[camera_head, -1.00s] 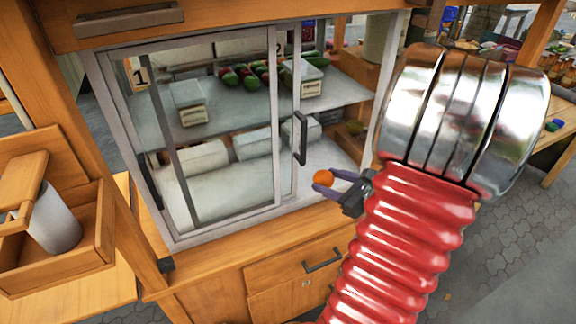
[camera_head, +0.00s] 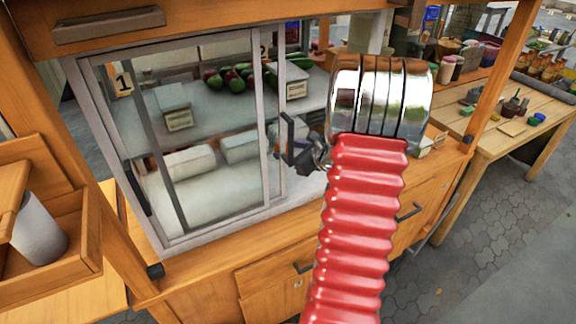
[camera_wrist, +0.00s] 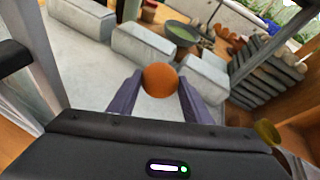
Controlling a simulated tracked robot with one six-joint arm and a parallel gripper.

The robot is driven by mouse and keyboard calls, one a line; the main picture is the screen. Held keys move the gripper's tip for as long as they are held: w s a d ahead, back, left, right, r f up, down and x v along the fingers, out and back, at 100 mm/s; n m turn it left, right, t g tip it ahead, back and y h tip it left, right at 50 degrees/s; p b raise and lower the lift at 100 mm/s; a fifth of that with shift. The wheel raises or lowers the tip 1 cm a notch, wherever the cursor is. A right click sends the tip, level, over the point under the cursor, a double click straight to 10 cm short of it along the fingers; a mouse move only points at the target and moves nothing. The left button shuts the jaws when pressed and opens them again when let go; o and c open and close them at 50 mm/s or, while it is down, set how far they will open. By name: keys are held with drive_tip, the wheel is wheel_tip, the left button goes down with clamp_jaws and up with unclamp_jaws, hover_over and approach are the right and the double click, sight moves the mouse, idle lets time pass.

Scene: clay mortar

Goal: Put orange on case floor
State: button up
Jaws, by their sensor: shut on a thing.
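The orange (camera_wrist: 160,77) sits between the two purple fingertips of my gripper (camera_wrist: 160,84) in the wrist view. My gripper is shut on it. The case (camera_head: 170,228) is a glass-fronted cabinet with a metal frame and sliding panes. Its pale floor (camera_wrist: 95,88) lies below and beyond the orange in the wrist view, with the orange held above it. The orange is hidden there.
Several white blocks (camera_wrist: 142,48) stand on the case floor, with a green bowl (camera_wrist: 182,32) behind. A shelf with vegetables (camera_head: 235,77) is above. The metal door frame (camera_head: 272,130) is close left of my gripper. A wooden table (camera_head: 500,140) stands at right.

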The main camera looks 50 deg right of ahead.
sight(288, 174)
drive_tip(key=shift+s+f, duration=0.15)
drive_tip(key=shift+f, duration=1.05)
wheel_tip(288, 174, down, 3)
drive_tip(key=shift+f, duration=0.15)
drive_tip(key=shift+w+d+f, duration=0.1)
drive_tip(key=shift+w+f, duration=0.1)
drive_tip(key=shift+f, duration=0.15)
drive_tip(key=o, duration=1.1)
